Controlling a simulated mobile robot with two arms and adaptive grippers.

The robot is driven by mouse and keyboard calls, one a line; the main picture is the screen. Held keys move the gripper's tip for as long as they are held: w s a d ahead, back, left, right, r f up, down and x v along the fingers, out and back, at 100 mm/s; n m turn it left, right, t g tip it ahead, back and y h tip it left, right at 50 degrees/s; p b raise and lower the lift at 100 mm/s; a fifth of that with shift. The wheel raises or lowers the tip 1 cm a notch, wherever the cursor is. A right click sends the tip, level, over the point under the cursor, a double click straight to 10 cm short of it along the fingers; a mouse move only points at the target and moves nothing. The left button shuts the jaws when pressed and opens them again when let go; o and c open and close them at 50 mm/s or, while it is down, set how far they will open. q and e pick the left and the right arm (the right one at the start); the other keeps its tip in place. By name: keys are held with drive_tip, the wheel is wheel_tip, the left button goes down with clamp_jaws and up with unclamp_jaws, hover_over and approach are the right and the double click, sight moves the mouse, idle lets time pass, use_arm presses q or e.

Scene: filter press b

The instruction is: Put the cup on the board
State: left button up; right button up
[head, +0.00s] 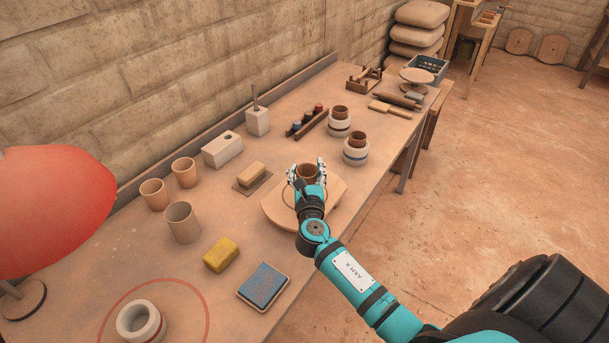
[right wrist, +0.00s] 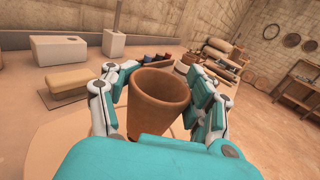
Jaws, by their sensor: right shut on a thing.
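A brown clay cup (head: 307,171) is upright between the fingers of my right gripper (head: 308,173), which is shut on it. The cup (right wrist: 157,100) also shows in the right wrist view, with the teal finger pads of the right gripper (right wrist: 160,95) on both sides. The board (head: 330,211) is a pale round wooden slab on the table, below and around the gripper. It shows in the right wrist view (right wrist: 75,145) under the cup. Whether the cup's base touches the board is hidden. My left gripper is not in view.
Two more clay cups (head: 184,172) and a grey cup (head: 182,222) stand to the left. A yellow sponge (head: 221,254) and a blue pad (head: 263,286) lie in front. Banded jars (head: 356,151) stand at the right. A red lamp (head: 50,210) overhangs the left end.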

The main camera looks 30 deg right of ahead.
sight(304, 175)
drive_tip(key=shift+x, duration=0.95)
wheel_tip(304, 175, down, 3)
drive_tip(key=shift+w+a+f+b, duration=0.15)
drive_tip(key=shift+b, duration=0.35)
drive_tip(key=shift+f, duration=0.2)
drive_tip(key=shift+f, duration=0.15)
drive_tip(key=o, duration=1.3)
